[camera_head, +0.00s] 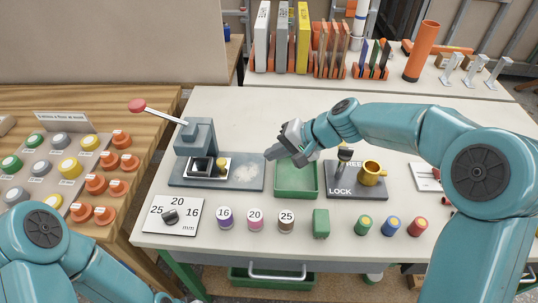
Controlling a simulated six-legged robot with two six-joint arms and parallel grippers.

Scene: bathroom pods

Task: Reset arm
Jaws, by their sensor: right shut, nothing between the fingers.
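My right arm (400,125) reaches in from the right, over the back of the white table. Its gripper (277,152) is shut and empty, and points left above the back edge of the green tray (296,192). It appears to be above the tray and apart from the press beside it. My left arm (45,235) is at the lower left, low in front of the table. Its gripper is cut off at the bottom edge.
A press with a red-knobbed lever (138,105) stands left of the tray. Several small pots, a green block (320,223) and coloured pegs line the front. Racks stand behind.

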